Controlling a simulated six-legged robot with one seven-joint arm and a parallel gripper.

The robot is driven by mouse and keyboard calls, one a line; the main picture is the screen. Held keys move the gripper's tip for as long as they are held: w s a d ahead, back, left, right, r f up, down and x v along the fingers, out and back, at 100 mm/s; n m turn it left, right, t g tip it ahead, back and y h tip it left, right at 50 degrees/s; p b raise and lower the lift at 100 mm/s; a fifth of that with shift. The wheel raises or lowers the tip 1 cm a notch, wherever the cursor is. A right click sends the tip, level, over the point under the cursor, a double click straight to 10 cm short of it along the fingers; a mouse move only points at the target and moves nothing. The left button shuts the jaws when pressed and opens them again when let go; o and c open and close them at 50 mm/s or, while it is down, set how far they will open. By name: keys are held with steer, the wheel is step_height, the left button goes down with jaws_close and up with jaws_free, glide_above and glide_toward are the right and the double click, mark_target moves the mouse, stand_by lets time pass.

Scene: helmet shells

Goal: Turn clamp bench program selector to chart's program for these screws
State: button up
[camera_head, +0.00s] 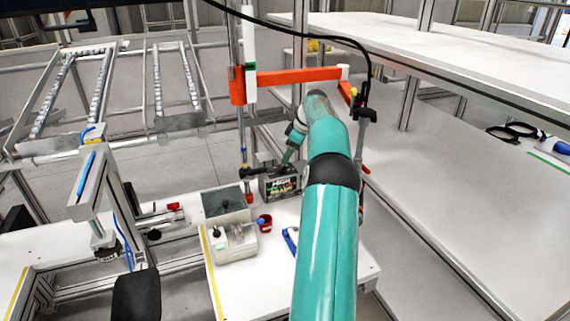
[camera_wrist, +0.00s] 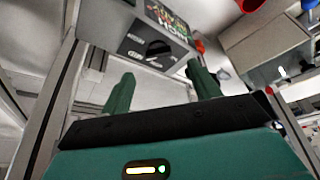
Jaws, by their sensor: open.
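A grey box (camera_head: 283,184) with a dark, coloured-lettered front stands at the back of the white bench in the head view. In the head view my arm hides part of the bench, and the gripper (camera_head: 289,154) is small beside the box.
An orange jointed arm (camera_head: 295,76) hangs above the box. A long white shelf (camera_head: 450,200) runs along the right.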

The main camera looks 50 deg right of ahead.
mark_target(283, 167)
steer(key=x, duration=0.5)
steer(key=shift+w+f, duration=0.15)
steer(key=shift+f, duration=0.25)
